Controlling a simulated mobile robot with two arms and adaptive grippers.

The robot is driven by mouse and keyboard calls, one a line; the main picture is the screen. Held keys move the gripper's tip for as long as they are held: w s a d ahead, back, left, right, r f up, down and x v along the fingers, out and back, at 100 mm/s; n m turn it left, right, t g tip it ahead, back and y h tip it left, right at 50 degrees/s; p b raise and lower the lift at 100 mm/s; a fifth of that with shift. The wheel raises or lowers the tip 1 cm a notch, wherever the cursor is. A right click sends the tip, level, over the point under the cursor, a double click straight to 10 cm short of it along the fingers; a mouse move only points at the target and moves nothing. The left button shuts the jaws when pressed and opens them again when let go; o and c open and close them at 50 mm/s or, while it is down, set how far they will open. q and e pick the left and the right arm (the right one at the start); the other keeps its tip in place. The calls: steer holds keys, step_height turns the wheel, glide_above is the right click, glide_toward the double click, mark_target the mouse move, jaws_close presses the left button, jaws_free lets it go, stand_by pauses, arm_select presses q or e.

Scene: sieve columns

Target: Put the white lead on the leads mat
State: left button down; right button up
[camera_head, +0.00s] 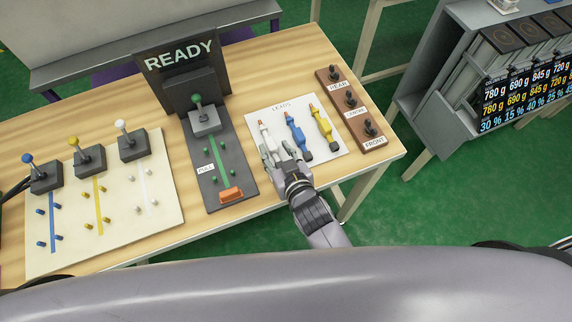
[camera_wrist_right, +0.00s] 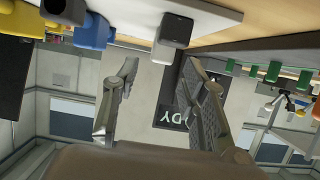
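The white lead (camera_head: 265,136), with an orange tip, lies on the white leads mat (camera_head: 257,113), at its left side. A blue lead (camera_head: 295,130) and a yellow lead (camera_head: 321,121) lie to its right on the same mat. My right gripper (camera_head: 281,155) is at the near end of the white lead and partly hides it. In the right wrist view its fingers (camera_wrist_right: 158,82) are spread apart with nothing between them. The white lead's dark-ended body (camera_wrist_right: 166,50) shows just beyond them, on the mat (camera_wrist_right: 205,10). My left gripper is not in view.
A rack labelled REAR to FRONT (camera_head: 352,108) stands right of the mat. A dark panel with an orange block (camera_head: 231,195) lies left, below the READY sign (camera_head: 180,57). A board with several levers (camera_head: 110,225) is farther left.

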steer(key=v, duration=0.9)
steer(key=shift+b, duration=0.3)
